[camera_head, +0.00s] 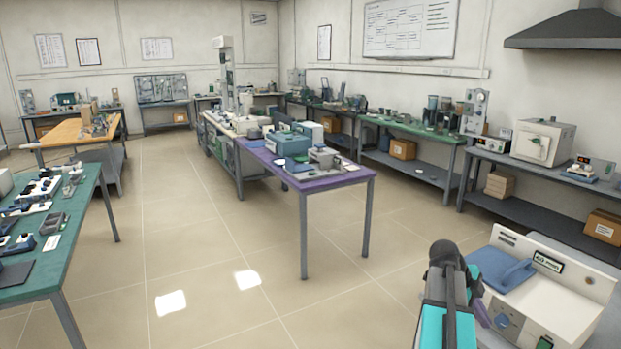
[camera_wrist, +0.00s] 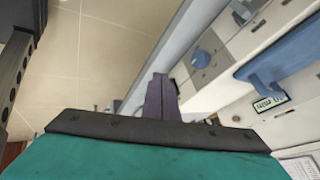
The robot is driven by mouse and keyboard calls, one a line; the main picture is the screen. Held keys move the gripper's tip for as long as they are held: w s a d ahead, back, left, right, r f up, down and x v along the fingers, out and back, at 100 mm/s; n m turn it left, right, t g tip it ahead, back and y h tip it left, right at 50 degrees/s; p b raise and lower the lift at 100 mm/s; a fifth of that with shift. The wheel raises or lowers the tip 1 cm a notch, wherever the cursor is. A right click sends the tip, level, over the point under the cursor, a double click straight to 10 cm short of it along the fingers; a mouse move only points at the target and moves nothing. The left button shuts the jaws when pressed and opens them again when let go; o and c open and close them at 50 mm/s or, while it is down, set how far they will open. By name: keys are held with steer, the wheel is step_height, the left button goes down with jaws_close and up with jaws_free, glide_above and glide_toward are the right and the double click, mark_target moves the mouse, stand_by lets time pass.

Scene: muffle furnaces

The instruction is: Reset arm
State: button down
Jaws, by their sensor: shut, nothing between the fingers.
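My arm stands in the lower right of the head view, black and turquoise, beside a beige bench unit with a blue lid (camera_head: 502,270). My gripper (camera_wrist: 160,88) shows in the wrist view as two purple fingers closed together, with nothing held. In the head view only a sliver of purple shows behind the arm, by the front of the beige unit. In the wrist view, the unit's pale front with a blue knob (camera_wrist: 201,58) lies to the right of the fingers. I cannot tell the exact gap between the fingers and the unit.
A purple-topped table (camera_head: 330,180) with instruments stands ahead. A green table (camera_head: 85,215) is at the left. A grey bench (camera_head: 540,170) along the right wall carries a white furnace (camera_head: 543,142). The tiled floor (camera_head: 200,250) between the tables is clear.

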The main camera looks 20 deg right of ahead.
steer(key=w+a+f+n+y, duration=0.1)
steer(key=w+a+f+n, duration=0.25)
steer(key=a+f, duration=1)
steer(key=w+a+f+n+y, duration=0.1)
steer(key=w+a+f+n, duration=0.3)
steer(key=a+f, duration=1)
steer(key=s+a+f+n+y, duration=0.1)
steer(key=s+a+f+n, duration=0.4)
steer(key=a+n, duration=0.3)
steer(key=s+a+f+n+g+y, duration=0.1)
steer(key=s+a+f+n, duration=0.4)
steer(key=s+a+n, duration=0.2)
steer(key=s+a+f+n+y, duration=0.1)
steer(key=s+a+f+n, duration=0.5)
steer(key=a+n, duration=0.3)
steer(key=shift+s+a+g+y, duration=0.3)
steer(key=shift+s+a+y, duration=0.15)
steer(key=shift+a, duration=0.85)
steer(key=shift+d+f, duration=0.1)
steer(key=shift+d, duration=0.05)
